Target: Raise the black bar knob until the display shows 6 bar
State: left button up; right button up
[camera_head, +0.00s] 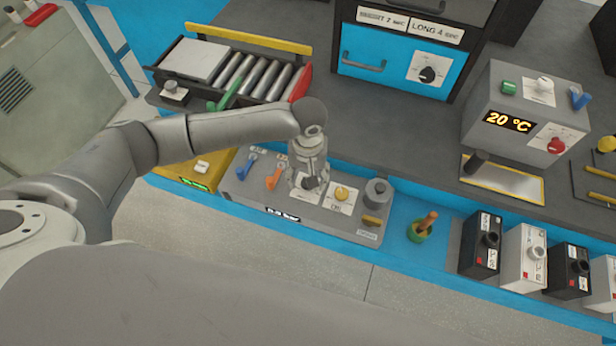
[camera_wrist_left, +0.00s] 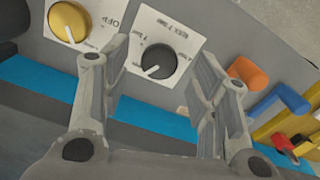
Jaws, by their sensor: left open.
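The black knob (camera_wrist_left: 158,60) sits on a white label plate of the grey panel (camera_head: 335,222), with its white pointer mark toward the lower left in the wrist view. In the head view the knob (camera_head: 310,183) is just below my left gripper (camera_head: 308,175) and partly hidden. In the wrist view my left gripper (camera_wrist_left: 162,57) is open, one finger on each side of the knob, with visible gaps. Whether the fingertips reach knob depth, I cannot tell. A small dark display (camera_head: 284,215) on the panel's front edge has white characters too small to read. My right gripper is not in view.
A yellow knob (camera_wrist_left: 69,22) sits beside the black knob. On the other side are an orange lever (camera_wrist_left: 247,73) and a blue lever (camera_wrist_left: 280,104). A grey cylinder (camera_head: 377,192) stands at the panel's right end. A roller conveyor (camera_head: 243,76) lies behind.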

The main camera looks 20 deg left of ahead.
pick_arm(q)
jog(key=shift+f, duration=0.9)
jog(key=shift+c, duration=0.4)
jog(key=c, duration=1)
